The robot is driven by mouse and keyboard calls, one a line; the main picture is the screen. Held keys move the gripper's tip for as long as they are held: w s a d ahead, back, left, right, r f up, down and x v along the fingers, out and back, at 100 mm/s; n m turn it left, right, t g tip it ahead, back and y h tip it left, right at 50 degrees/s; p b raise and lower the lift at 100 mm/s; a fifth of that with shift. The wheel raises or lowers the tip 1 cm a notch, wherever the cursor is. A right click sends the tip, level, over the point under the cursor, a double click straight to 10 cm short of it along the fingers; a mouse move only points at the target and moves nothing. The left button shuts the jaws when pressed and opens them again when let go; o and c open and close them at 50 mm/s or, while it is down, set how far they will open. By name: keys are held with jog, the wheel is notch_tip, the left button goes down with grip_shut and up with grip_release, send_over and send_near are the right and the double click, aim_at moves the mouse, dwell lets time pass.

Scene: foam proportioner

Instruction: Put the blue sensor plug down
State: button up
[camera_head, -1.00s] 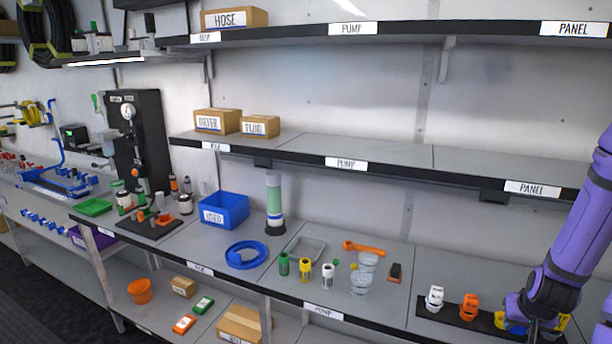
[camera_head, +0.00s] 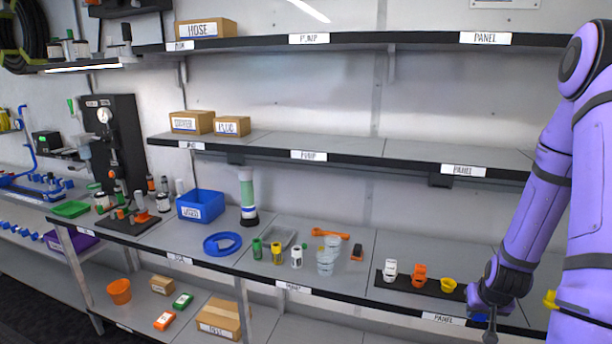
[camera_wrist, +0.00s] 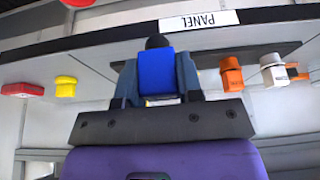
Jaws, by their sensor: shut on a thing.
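The blue sensor plug (camera_wrist: 157,72) is between the fingers of my gripper (camera_wrist: 158,88) in the wrist view. My gripper is shut on it. In the head view my gripper (camera_head: 487,312) is at the lower right, by the front edge of the panel shelf, and only a bit of blue (camera_head: 481,318) shows under it. A dark strip (camera_head: 425,288) on the shelf carries a white plug (camera_head: 390,271), an orange plug (camera_head: 419,275) and a yellow plug (camera_head: 447,285). My gripper hides the strip's right end. I cannot tell whether the blue plug touches anything.
Left of the strip are clear cups (camera_head: 326,262), a small orange-and-black part (camera_head: 357,252), several small bottles and a blue ring (camera_head: 222,244). Bare grey shelf (camera_head: 400,250) lies behind the strip. The PANEL-labelled front edge (camera_head: 444,319) is close to my gripper.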

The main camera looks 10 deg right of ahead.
jog(key=w+a+f+n+y, duration=0.1)
jog(key=w+a+n, duration=0.2)
jog(key=w+a, duration=0.6)
jog(key=w+a+f+n+y, duration=0.1)
jog(key=w+a+n, duration=0.1)
jog(key=w+a, duration=0.7)
jog(key=a, duration=0.7)
jog(key=shift+w+a+f+n+t, duration=0.15)
jog(key=shift+a+f+n+t, duration=0.15)
jog(key=shift+a+f+n, duration=0.1)
jog(key=shift+d, duration=0.15)
